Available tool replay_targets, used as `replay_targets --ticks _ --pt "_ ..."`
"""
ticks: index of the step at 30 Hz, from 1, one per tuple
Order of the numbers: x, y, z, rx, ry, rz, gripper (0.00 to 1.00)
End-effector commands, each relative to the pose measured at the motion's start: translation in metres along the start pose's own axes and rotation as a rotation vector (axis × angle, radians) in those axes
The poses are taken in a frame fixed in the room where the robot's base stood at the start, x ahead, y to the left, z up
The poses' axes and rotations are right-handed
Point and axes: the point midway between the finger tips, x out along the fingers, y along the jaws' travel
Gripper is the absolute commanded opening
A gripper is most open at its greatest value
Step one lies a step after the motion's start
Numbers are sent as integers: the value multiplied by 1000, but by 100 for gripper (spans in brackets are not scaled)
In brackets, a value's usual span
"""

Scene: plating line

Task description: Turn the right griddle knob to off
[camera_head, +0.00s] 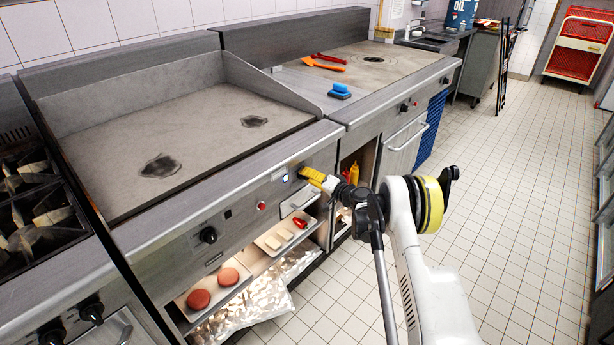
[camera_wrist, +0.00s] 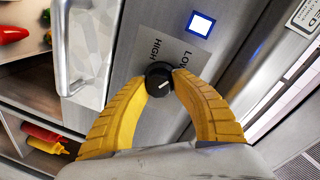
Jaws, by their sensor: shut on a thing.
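The right griddle knob (camera_wrist: 157,78) is black and round with a short white mark on its face. It sits on the steel front panel beside a label reading LOW and HIGH in the wrist view. My gripper (camera_wrist: 160,82) has its two yellow ribbed fingers closed on opposite sides of the knob. In the head view my gripper (camera_head: 312,177) reaches the right part of the griddle's front panel and mostly hides this knob. The griddle (camera_head: 215,125) has a flat grey plate with two dark burnt patches. Its left knob (camera_head: 208,235) stands free on the same panel.
A lit blue-white indicator (camera_wrist: 201,24) is close to the knob. A red button (camera_head: 262,207) is on the panel. A lower shelf holds trays with patties (camera_head: 228,277). A drawer handle (camera_wrist: 78,45) is near my left finger. The tiled floor (camera_head: 520,190) is open at right.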

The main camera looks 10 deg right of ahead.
Motion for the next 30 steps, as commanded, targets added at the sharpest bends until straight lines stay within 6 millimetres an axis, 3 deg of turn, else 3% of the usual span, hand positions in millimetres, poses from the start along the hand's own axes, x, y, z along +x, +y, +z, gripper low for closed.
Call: replay_targets --ticks 30 --pt "2 0 -3 888 -105 -10 0"
